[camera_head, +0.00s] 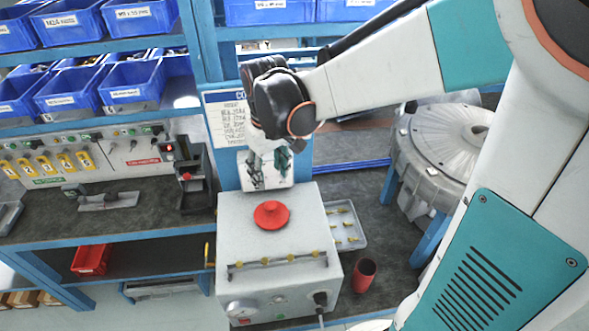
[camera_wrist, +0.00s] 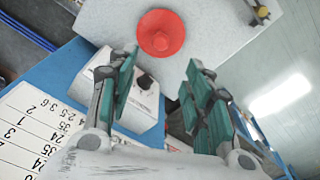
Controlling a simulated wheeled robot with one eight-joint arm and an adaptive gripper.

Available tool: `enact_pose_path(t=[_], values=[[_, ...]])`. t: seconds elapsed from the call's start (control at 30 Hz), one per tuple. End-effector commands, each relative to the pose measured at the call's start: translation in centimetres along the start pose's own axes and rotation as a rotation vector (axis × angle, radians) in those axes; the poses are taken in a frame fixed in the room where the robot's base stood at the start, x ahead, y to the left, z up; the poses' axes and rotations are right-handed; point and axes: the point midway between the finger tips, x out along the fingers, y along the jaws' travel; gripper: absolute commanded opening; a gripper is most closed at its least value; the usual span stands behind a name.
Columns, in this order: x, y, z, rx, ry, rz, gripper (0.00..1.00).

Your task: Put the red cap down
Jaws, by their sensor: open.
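The red cap (camera_head: 271,215) sits on the flat top of a light grey box-shaped machine (camera_head: 232,205). In the wrist view the cap (camera_wrist: 161,33) shows as a round red disc with a raised middle, beyond the fingertips. My gripper (camera_head: 270,165) is above and behind the machine's back edge, apart from the cap. In the wrist view my gripper (camera_wrist: 160,80) has its two green-padded fingers spread with nothing between them. The cap is fully in sight in both views.
Yellow fittings (camera_head: 265,262) line the machine's front top. A tray (camera_head: 345,226) with small yellow parts and a red cylinder (camera_head: 365,272) stand to its right. A large round grey housing (camera_head: 440,150) is at right. A printed sheet (camera_head: 225,120) hangs behind my gripper.

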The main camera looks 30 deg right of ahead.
Motion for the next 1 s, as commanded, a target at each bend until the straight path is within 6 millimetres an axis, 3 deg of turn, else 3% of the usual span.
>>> enact_pose_path(t=[0.03,0.2,0.43,0.7,1.0], values=[[-1.2,-0.3,1.4,0.008,0.031,0.005,0.46],[-4.0,-0.8,4.0,0.046,0.145,0.022,0.46],[-6.7,-1.4,7.7,0.098,0.301,0.039,0.46],[-7.9,-2.1,11.5,0.151,0.468,0.047,0.46],[-8.1,-2.4,12.8,0.174,0.539,0.048,0.46]])
